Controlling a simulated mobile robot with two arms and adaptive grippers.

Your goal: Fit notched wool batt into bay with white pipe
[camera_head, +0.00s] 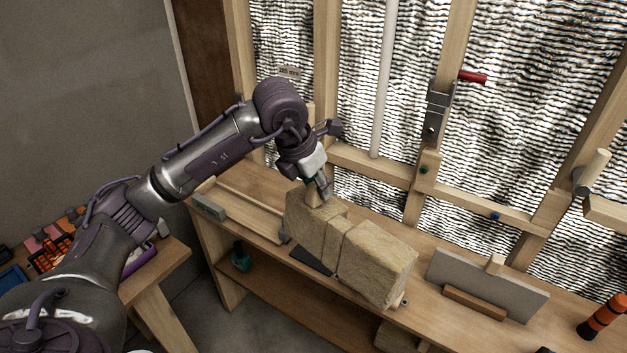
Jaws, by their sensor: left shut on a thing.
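The tan wool batts stand on the wooden bench in front of the framed wall. The left part (312,226) and the larger right part (376,263) sit side by side, with a narrow piece between them; I cannot tell whether they are one notched batt. My left gripper (323,192) reaches down from the left and is shut at the top of the left part, its fingertips partly hidden. The white pipe (384,80) runs upright in the middle bay (352,100), behind the bench. My right gripper is not in view.
A wooden crossbar (375,165) closes the bay's bottom. A grey plate (487,285) with a wooden handle stands right of the batt. A metal box with a red lever (472,77) is on the right stud.

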